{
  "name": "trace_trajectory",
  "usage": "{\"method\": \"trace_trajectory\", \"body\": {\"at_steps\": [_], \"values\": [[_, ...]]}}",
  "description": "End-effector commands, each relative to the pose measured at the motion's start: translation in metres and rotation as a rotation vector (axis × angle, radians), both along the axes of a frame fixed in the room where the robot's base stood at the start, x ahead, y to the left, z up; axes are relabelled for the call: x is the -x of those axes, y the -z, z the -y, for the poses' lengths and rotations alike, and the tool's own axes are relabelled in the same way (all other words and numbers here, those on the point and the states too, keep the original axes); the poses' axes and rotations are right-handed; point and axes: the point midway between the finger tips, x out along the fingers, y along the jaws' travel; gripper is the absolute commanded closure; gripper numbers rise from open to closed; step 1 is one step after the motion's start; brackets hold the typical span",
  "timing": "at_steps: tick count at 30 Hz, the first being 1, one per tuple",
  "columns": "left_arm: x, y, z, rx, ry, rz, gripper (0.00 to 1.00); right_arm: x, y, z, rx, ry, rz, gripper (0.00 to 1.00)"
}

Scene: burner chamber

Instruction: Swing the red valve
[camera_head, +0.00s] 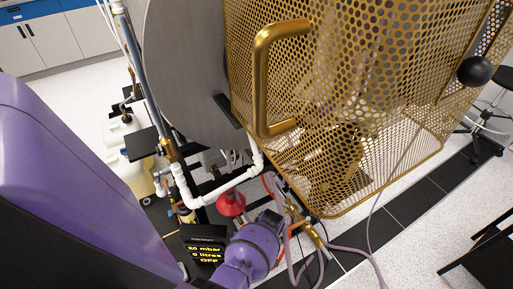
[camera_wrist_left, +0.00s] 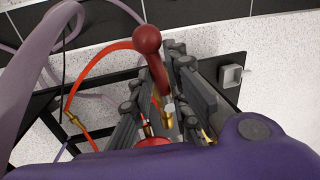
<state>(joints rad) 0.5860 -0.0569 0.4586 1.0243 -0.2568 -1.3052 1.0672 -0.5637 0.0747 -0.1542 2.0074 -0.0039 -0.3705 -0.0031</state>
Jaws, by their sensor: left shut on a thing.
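The red valve (camera_wrist_left: 148,42) has a round knob and a red lever running down to a brass fitting (camera_wrist_left: 167,119), seen in the left wrist view. My left gripper (camera_wrist_left: 159,66) has its dark fingers on either side of this lever and is shut on it. The knob sticks out past the fingertips. In the head view my purple left wrist covers the fingers and the valve lever cannot be made out. My right gripper is in neither view.
A gold perforated cage door (camera_head: 340,110) with a thick handle (camera_head: 262,80) stands above my left wrist. A red funnel-shaped part (camera_head: 231,203), white pipe (camera_head: 222,188) and a display box (camera_head: 204,246) are close by. Hoses (camera_head: 370,225) run over the floor at right.

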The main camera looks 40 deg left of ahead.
Motion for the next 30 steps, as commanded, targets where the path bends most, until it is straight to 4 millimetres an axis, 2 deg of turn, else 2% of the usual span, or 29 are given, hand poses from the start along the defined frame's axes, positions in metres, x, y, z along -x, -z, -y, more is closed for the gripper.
{"method": "trace_trajectory", "body": {"at_steps": [3,8,18,19,21,30], "values": [[-0.007,0.0,0.001,0.001,-0.152,-0.007,1.0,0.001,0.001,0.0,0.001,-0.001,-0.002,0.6],[-0.014,0.001,0.001,0.001,-0.304,-0.011,1.0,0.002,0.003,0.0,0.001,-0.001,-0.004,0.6],[-0.014,0.001,0.002,0.0,-0.335,-0.015,1.0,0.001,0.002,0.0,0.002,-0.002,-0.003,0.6],[-0.014,0.001,0.002,0.001,-0.334,-0.015,0.8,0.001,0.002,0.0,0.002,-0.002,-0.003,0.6],[-0.014,0.001,0.002,0.001,-0.334,-0.014,0.71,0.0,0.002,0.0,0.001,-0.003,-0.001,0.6],[-0.017,0.0,0.001,0.001,-0.331,-0.007,0.69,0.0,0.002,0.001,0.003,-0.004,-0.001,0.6]]}}
